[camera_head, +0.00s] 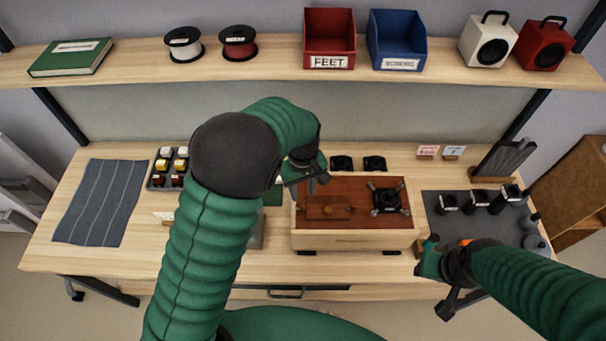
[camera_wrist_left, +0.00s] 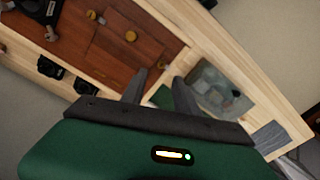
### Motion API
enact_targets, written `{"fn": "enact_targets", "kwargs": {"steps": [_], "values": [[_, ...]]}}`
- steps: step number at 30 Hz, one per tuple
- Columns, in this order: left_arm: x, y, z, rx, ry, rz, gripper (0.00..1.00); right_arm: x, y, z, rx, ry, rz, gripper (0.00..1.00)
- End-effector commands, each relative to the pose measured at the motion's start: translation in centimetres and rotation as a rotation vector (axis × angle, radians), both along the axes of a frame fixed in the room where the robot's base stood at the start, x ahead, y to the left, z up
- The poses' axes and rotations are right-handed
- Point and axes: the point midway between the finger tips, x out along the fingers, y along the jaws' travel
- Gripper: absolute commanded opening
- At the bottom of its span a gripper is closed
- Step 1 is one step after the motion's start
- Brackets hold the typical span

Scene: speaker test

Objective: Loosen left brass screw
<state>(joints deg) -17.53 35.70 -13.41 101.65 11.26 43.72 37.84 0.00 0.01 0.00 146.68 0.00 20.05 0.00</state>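A wooden speaker box (camera_head: 355,240) with a red-brown top lies on the table. A panel on its left half carries three small brass pieces in a row: the left brass screw (camera_head: 306,208), a middle one (camera_head: 328,210) and the right screw (camera_head: 351,209). In the left wrist view, the left screw (camera_wrist_left: 162,66) shows just beyond one fingertip; the middle piece (camera_wrist_left: 130,36) is round. My left gripper (camera_head: 318,183) is above the box's back left part, its fingers (camera_wrist_left: 157,90) apart and empty. My right gripper (camera_head: 432,262) is by the box's front right corner; its opening is unclear.
A black driver (camera_head: 387,200) sits on the box's right half. A dark mat (camera_head: 460,225) with several black parts is at right. A grey cloth (camera_head: 100,205) and a tray of small parts (camera_head: 153,182) are at left. Bins (camera_head: 330,40) stand on the shelf above.

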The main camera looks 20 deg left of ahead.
Motion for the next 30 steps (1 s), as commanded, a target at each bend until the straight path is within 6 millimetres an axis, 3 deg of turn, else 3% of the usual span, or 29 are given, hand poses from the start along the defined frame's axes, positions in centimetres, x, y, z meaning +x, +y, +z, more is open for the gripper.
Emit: {"fn": "enact_targets", "kwargs": {"steps": [6,12,26,30], "values": [[0.2,-0.1,6.1,-0.001,-0.005,-0.001,0.36,0.0,0.0,-1.1,0.000,0.000,0.000,0.36],[0.3,0.0,9.3,0.000,-0.002,-0.001,0.36,0.0,0.0,-1.3,0.000,0.000,0.000,0.36],[0.2,0.0,9.7,0.000,0.000,0.000,0.36,0.0,0.0,-1.3,0.000,0.000,0.000,0.36],[-0.7,0.7,8.6,-0.005,-0.012,-0.035,0.36,0.0,0.0,-2.0,0.000,0.000,0.000,0.36]]}}
